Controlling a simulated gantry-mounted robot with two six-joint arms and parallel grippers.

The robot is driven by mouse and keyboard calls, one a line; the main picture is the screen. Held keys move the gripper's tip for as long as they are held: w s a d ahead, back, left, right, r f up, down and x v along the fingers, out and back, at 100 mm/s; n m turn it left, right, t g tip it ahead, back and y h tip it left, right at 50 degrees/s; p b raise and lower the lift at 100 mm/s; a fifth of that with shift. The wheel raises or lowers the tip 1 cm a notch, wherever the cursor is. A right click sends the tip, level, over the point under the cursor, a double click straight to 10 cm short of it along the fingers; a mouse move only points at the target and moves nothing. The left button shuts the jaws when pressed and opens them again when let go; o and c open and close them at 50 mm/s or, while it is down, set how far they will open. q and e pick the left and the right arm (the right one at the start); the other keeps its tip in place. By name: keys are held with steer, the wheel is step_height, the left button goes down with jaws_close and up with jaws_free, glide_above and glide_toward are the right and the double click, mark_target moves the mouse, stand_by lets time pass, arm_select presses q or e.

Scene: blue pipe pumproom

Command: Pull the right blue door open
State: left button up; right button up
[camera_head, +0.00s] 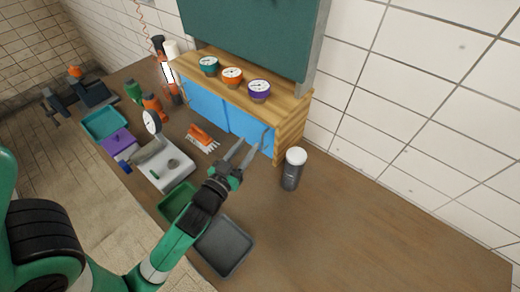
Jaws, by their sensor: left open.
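A wooden cabinet (291,124) stands on the brown workbench against the tiled wall, with two blue sliding-type or hinged panels in front. The right blue door (246,124) looks shut, flush beside the left blue door (204,102). A thin grey-blue shape, perhaps a handle, shows near the right door's right edge. My left gripper (250,147) is open, with its two fingers pointing at the lower right part of that door. Nothing is between the fingers. I cannot tell whether the fingertips touch the door. My right gripper is not in view.
A dark jar with a white lid (292,169) stands close right of the cabinet. An orange brush (202,137) lies before the doors. A white scale (163,164), green tray (176,202) and grey tray (224,246) are nearer. Gauges (232,76) sit on top. The bench's right side is clear.

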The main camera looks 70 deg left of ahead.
arm_select(q)
steer(key=b, duration=0.5)
glide_toward(262, 143)
steer(key=p+x, duration=0.2)
steer(key=x, duration=0.6)
steer(key=shift+r, duration=0.1)
jaws_close()
stand_by(0.6)
